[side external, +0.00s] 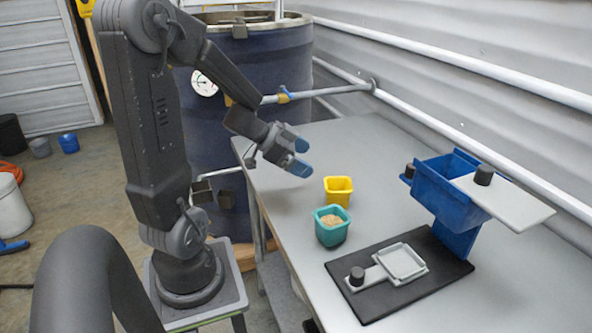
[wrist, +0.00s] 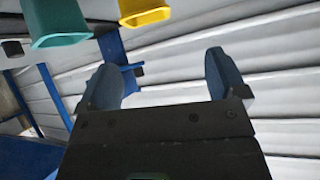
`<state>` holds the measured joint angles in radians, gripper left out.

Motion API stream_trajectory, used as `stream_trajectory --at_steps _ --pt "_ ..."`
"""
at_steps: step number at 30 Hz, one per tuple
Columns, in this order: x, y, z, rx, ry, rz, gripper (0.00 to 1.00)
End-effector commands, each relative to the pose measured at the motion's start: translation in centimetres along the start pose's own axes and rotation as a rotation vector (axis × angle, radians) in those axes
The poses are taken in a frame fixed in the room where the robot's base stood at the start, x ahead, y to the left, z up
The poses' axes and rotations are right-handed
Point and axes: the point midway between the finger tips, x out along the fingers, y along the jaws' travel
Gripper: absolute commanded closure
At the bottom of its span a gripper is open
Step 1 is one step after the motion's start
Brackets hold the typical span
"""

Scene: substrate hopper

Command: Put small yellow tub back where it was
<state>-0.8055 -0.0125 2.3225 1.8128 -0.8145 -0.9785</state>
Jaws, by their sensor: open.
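The small yellow tub (side external: 338,191) stands upright on the grey table, just behind a teal tub (side external: 331,231) that holds tan grains. My gripper (side external: 301,158) is above the table, up and to the left of the yellow tub and apart from it. Its two blue fingertips are spread with nothing between them. In the wrist view the open gripper (wrist: 165,80) is empty. The yellow tub (wrist: 143,14) and the teal tub (wrist: 62,25) show at the top left of that view, cut off by its edge.
A blue hopper (side external: 450,190) with a pale sliding plate (side external: 520,207) stands at the right on a black base mat (side external: 440,281). A grey square tray with a black knob (side external: 392,265) lies on the mat. A large dark tank (side external: 260,70) stands behind my arm. The back of the table is clear.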

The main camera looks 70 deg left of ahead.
Motion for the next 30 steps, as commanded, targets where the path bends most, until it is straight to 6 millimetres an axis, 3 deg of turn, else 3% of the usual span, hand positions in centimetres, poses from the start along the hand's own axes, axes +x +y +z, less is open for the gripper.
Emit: stream_trajectory --at_steps 6,10,14,18,22,25,30 --pt "-0.2 -0.5 -7.5 0.063 0.065 -0.410 0.09" --pt "-1.9 1.6 -9.8 -0.018 0.016 -0.578 0.09" --pt "-3.6 6.0 -9.8 -0.149 -0.104 -0.597 0.09" --pt "-5.3 12.4 -8.5 -0.260 -0.265 -0.456 0.09" --pt "-6.8 17.6 -7.6 -0.301 -0.380 -0.282 0.09" --pt "-7.7 20.1 -7.1 -0.308 -0.431 -0.188 0.09" --pt "-8.1 21.2 -6.9 -0.312 -0.457 -0.140 0.09"
